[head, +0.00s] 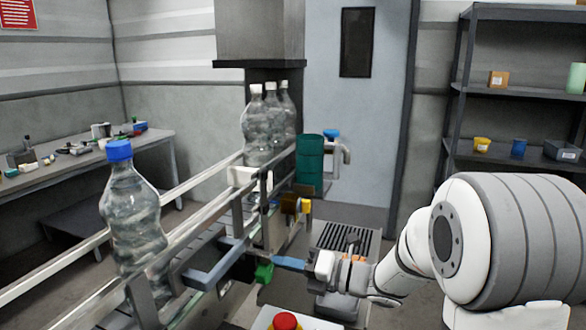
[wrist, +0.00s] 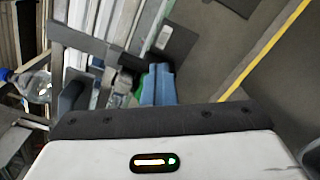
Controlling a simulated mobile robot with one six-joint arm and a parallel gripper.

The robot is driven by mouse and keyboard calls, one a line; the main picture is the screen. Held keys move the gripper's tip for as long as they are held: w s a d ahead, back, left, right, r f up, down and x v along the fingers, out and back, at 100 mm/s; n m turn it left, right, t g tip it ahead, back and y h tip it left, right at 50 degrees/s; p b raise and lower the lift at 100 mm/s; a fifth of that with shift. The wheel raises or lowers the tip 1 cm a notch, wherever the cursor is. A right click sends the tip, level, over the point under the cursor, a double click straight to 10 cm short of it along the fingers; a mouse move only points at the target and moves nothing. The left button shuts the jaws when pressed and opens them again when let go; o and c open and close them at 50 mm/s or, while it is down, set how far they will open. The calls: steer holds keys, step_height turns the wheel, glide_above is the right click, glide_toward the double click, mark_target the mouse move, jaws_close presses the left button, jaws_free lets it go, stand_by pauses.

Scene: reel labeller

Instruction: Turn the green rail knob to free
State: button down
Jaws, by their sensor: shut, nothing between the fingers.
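The green rail knob (head: 264,273) sits on the near side of the conveyor rail, low in the middle of the head view. My gripper (head: 277,261) comes in from the right with its blue fingers shut and nothing between them. The fingertips are right beside the knob, at its upper right; I cannot tell whether they touch it. In the wrist view, the shut blue fingers (wrist: 160,70) partly hide a green piece (wrist: 140,86), likely the knob, at their left. The knob's turn position cannot be read.
A clear bottle with a blue cap (head: 135,220) stands on the conveyor at the left. Several white-capped bottles (head: 258,125) stand farther along. A grey-blue bracket (head: 215,270) juts from the rail left of the knob. A red button (head: 285,321) is at the front. A green drum (head: 310,162) stands behind.

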steer(key=shift+s+a+r+b, duration=0.1)
steer(key=shift+s+r+b, duration=0.2)
steer(key=shift+b, duration=0.65)
steer(key=shift+s+a+r+b, duration=0.1)
steer(key=shift+r+b, duration=0.3)
steer(key=shift+b, duration=0.55)
steer(key=shift+s+r+b, duration=0.25)
steer(key=shift+b, duration=0.55)
steer(key=b+v, duration=0.1)
steer(key=v, duration=0.1)
steer(key=b+v, duration=0.1)
steer(key=v, duration=0.3)
steer(key=shift+w+r+b, duration=0.25)
steer(key=shift+r+b, duration=0.15)
steer(key=shift+d, duration=0.1)
